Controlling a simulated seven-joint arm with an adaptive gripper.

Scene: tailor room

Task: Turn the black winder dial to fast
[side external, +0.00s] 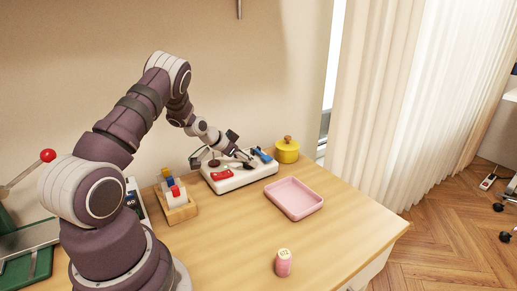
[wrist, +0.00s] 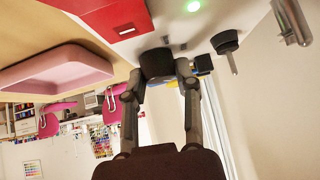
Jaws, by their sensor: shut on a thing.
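The white winder box (side external: 238,181) stands at the back of the table in the side external view, with a red part (side external: 222,174) and a blue part (side external: 262,156) on top. In the wrist view its white face (wrist: 178,18) fills the top of the picture. My gripper (side external: 247,158) is at the box top. The wrist view shows my gripper (wrist: 160,72) shut on the black dial (wrist: 157,62), one finger on each side. The dial's markings are hidden or too small to read, so its setting cannot be told.
In the wrist view a green light (wrist: 193,6) and a black knob (wrist: 225,42) with a metal shaft are near the dial. A pink tray (side external: 294,198), a yellow pot (side external: 287,153), a wooden block holder (side external: 178,208) and a pink spool (side external: 283,264) stand around the box.

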